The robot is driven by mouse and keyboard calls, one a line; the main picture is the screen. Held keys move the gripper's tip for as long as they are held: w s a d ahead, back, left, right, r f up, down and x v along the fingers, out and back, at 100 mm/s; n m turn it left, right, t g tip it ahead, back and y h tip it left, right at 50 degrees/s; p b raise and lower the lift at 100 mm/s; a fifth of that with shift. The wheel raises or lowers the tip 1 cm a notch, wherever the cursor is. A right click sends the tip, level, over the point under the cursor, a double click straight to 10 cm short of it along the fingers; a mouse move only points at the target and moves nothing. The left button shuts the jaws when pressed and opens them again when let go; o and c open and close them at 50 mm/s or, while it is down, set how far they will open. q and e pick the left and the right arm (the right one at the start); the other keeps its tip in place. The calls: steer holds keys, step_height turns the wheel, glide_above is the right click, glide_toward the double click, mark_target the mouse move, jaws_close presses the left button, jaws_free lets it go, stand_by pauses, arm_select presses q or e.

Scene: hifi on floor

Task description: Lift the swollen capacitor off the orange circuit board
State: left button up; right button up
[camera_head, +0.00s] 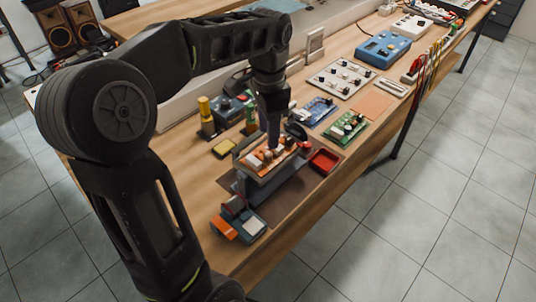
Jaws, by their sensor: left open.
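The orange circuit board (257,165) sits tilted on a dark grey holder (278,182) near the close end of the wooden workbench. Several small parts stand on the board. I cannot tell which one is the swollen capacitor, as they are small and partly hidden by my gripper. My left gripper (273,143) points down over the board, open, with its fingertips among or just above the parts. I cannot tell whether it touches any part. My right gripper is out of view.
A red tray (325,161) stands right of the holder. A green board (346,128) and a blue board (315,111) lie behind it. A yellow-topped bottle (206,115) and a yellow sponge-like block (223,148) are to the left. An orange and blue tool (238,224) lies in front.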

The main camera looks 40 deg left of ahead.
mark_target(268, 155)
arm_select(q)
steer(key=shift+f, duration=1.3)
steer(key=shift+a+f+p, duration=0.1)
steer(key=shift+f+p, duration=0.45)
steer(key=shift+f, duration=2.05)
steer(key=shift+c, duration=0.2)
jaws_close()
